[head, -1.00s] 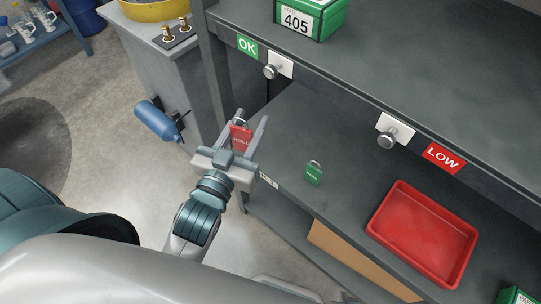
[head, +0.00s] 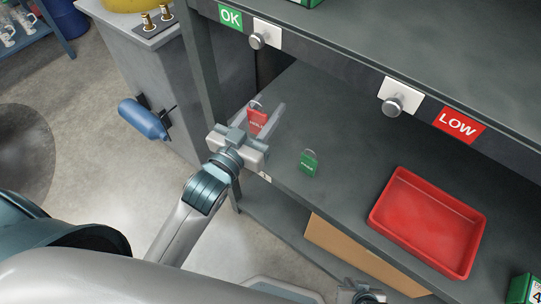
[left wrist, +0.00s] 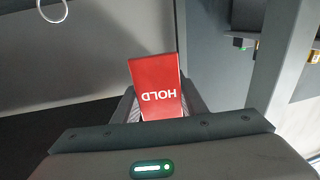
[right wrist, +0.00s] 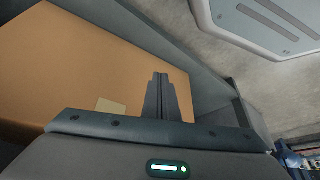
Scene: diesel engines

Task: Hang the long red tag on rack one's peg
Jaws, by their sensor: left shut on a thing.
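My left gripper (head: 264,110) is shut on the red tag (head: 257,119), which has a metal ring at its top and shows HOLD in the left wrist view (left wrist: 157,88). It holds the tag near the left end of the grey shelf, below the upper board's edge. Two round metal pegs on white plates sit on that edge: the left peg (head: 258,40) beside a green OK label (head: 230,16), and the right peg (head: 393,105) beside a red LOW label (head: 458,124). Both pegs are bare. My right gripper (right wrist: 160,80) is shut and empty, low by the shelf front.
A green tag (head: 308,163) with a ring and a red tray (head: 427,222) are on the lower shelf (head: 340,190). A cardboard box (head: 365,258) is underneath. A grey cabinet with a blue bottle (head: 142,118) stands to the left of the shelf's post.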

